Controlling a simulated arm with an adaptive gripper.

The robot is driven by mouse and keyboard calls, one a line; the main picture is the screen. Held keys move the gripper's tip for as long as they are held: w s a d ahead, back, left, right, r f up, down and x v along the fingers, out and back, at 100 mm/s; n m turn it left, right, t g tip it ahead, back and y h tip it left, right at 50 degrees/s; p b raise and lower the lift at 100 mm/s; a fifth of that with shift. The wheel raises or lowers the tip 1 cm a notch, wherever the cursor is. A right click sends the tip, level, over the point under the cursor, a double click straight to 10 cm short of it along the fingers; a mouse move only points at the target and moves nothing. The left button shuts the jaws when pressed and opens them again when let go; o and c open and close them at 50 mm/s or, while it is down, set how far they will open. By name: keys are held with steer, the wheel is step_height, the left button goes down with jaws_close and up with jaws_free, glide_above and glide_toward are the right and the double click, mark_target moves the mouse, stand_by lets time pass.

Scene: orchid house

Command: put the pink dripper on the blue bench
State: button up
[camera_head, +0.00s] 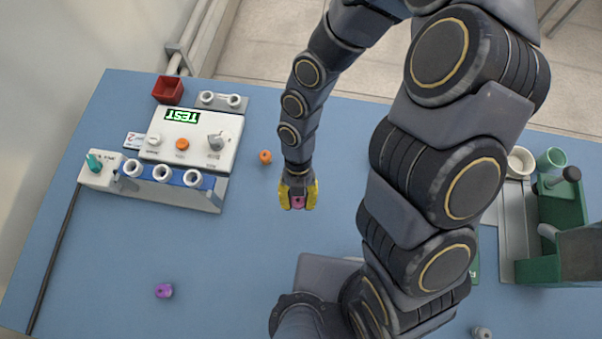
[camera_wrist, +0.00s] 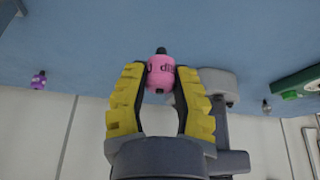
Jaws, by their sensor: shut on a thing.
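The pink dripper (camera_wrist: 160,74) is a small rounded piece with dark lettering and a black tip. It shows between the yellow fingers of my gripper (camera_wrist: 159,84) in the wrist view, which are shut on it. In the head view only a small pink part of the dripper (camera_head: 298,203) shows between the fingertips of my gripper (camera_head: 298,197). The blue bench (camera_head: 230,262) spreads under my gripper, with bare surface around it. I cannot tell whether the dripper touches the bench or hangs above it.
A purple dripper (camera_head: 164,290) lies at the lower left and an orange one (camera_head: 265,156) left of my gripper. A white test device (camera_head: 193,137), a blue rack (camera_head: 165,183) and a red box (camera_head: 168,90) stand at left. Green equipment (camera_head: 560,215) stands at right. The centre-left is clear.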

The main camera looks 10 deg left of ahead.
mark_target(298, 218)
steer(key=shift+f, duration=2.45)
steer(key=shift+f, duration=0.1)
steer(key=o, duration=0.7)
steer(key=shift+o, duration=0.2)
steer(key=v, duration=1.2)
steer(key=shift+s, duration=0.1)
